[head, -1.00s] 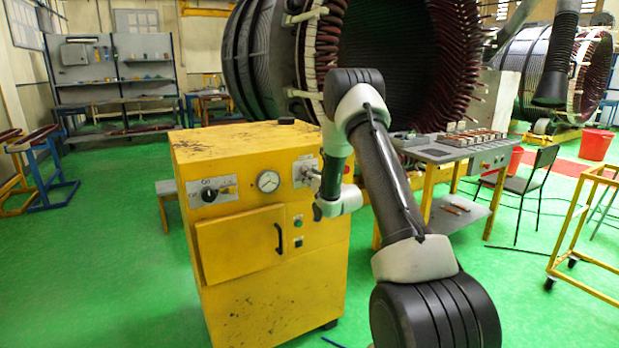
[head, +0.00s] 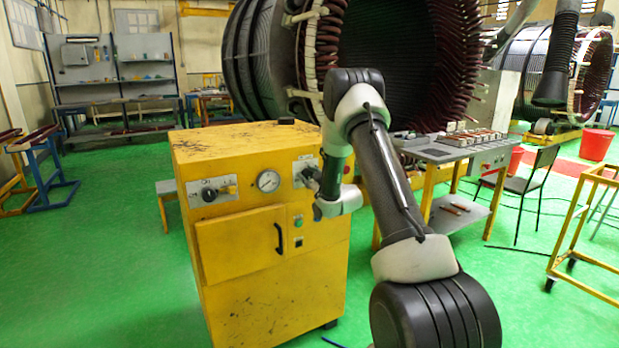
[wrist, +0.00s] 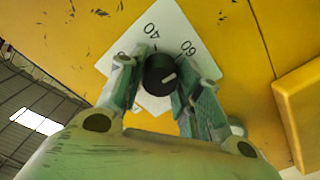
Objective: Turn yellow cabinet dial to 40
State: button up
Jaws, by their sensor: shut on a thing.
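The yellow cabinet (head: 270,305) stands left of my arm in the head view. Its dial is a round black knob (wrist: 159,75) on a white plate (wrist: 172,22) in the wrist view. The numbers 40 and 60 show on the plate, upside down. A short white mark on the knob's face slants up toward the right, on the side of the 60. My gripper (wrist: 158,80) is shut on the knob, one finger on each side.
An ON/OFF switch (head: 209,195) and a round gauge (head: 268,181) are left of the dial. A yellow block (wrist: 303,110) juts out in the wrist view. A grey worktable (head: 445,150) stands behind my arm.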

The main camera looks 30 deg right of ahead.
jog(key=n, duration=1.2)
jog(key=shift+n, duration=0.4)
jog(key=shift+a+f, duration=0.1)
jog(key=o, duration=1)
jog(key=s, duration=1.2)
jog(key=shift+d, duration=0.2)
